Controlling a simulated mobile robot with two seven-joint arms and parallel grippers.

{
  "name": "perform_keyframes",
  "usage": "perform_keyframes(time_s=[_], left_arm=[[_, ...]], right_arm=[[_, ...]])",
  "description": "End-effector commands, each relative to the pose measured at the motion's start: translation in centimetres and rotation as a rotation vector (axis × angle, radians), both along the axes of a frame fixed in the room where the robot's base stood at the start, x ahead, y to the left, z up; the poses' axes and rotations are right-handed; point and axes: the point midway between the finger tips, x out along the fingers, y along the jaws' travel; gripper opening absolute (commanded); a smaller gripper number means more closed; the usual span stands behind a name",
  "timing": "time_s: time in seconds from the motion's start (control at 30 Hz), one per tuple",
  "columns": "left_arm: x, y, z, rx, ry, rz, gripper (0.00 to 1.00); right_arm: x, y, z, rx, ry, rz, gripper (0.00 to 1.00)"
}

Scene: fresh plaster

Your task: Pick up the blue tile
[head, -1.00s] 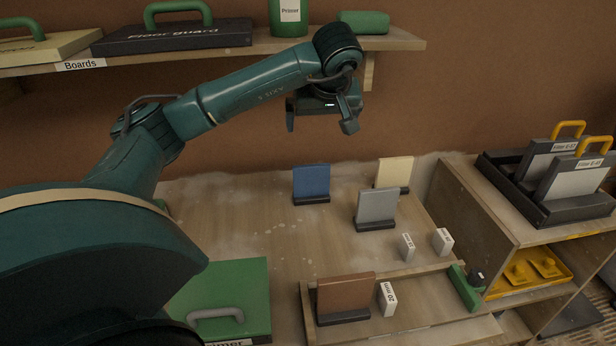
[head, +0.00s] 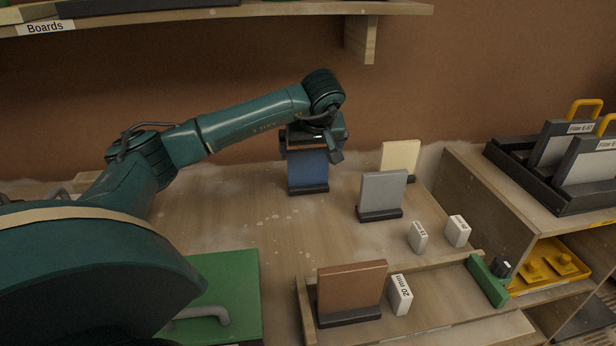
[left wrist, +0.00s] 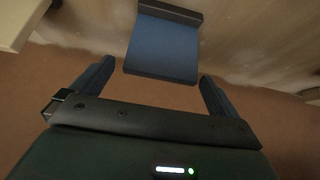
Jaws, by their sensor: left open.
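The blue tile (head: 308,171) stands upright in a dark base (head: 308,190) on the wooden table, towards the back. My left gripper (head: 309,156) is open, and in the head view it is at the tile's top edge. In the left wrist view the blue tile (left wrist: 162,50) lies between and just beyond the spread fingers of the left gripper (left wrist: 153,80), with no finger seen touching it. The gripper hides part of the tile's top in the head view. My right gripper is not in view.
A grey tile (head: 382,192), a cream tile (head: 400,158) and a brown tile (head: 351,287) stand in holders to the right and front. Small white blocks (head: 418,237) stand near the tray. A shelf (head: 215,22) hangs above. The table's middle is clear.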

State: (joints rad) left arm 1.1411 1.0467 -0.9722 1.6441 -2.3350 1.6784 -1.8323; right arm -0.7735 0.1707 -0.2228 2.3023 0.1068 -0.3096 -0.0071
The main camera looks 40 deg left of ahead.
Motion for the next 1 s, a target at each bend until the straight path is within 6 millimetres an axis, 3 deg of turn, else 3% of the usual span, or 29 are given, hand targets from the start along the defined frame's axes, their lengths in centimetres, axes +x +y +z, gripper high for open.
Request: perform_keyframes(time_s=[0.4, 0.73, 1.0], left_arm=[[1.5, 2.3, -4.1, -0.001, 0.001, 0.001, 1.00], [1.7, 2.6, -4.6, 0.001, -0.001, -0.001, 1.00], [1.7, 2.6, -4.6, 0.000, -0.001, -0.001, 0.78]], right_arm=[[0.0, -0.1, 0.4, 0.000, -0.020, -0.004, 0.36], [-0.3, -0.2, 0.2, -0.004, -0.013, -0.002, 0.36], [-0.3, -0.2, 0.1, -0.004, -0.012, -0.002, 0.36]])
